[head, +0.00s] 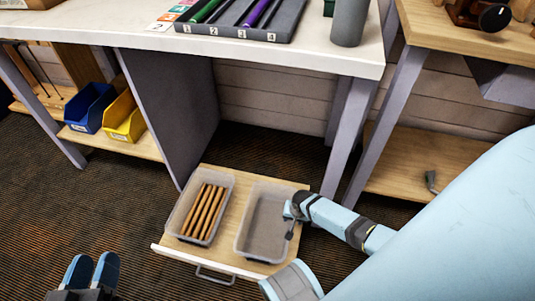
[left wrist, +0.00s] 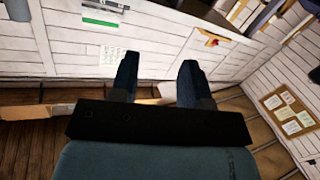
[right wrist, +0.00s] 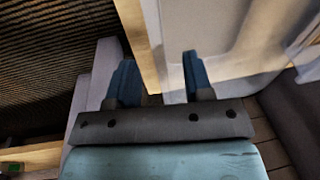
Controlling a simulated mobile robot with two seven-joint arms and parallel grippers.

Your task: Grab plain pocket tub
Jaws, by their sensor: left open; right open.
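A pulled-out wooden drawer (head: 171,247) holds two translucent grey tubs. The left tub (head: 182,212) holds several brown rods (head: 203,212). The right tub (head: 262,222) looks empty; the task's word "plain pocket" cannot be matched to a marking. My right gripper (head: 292,212) is at the right tub's right wall, fingers open. In the right wrist view, the tub's pale wall (right wrist: 225,35) lies ahead of the fingers (right wrist: 158,78); contact cannot be told. My left gripper (head: 91,272) is open and empty at lower left, away from the drawer; its fingers also show in the left wrist view (left wrist: 157,82).
A white worktop (head: 120,32) with a dark tray (head: 283,28) overhangs the drawer's back. Table legs stand right of the drawer, and a grey panel (head: 172,100) at left. Blue (head: 88,107) and yellow (head: 124,120) bins sit on a low shelf. Floor is clear at left.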

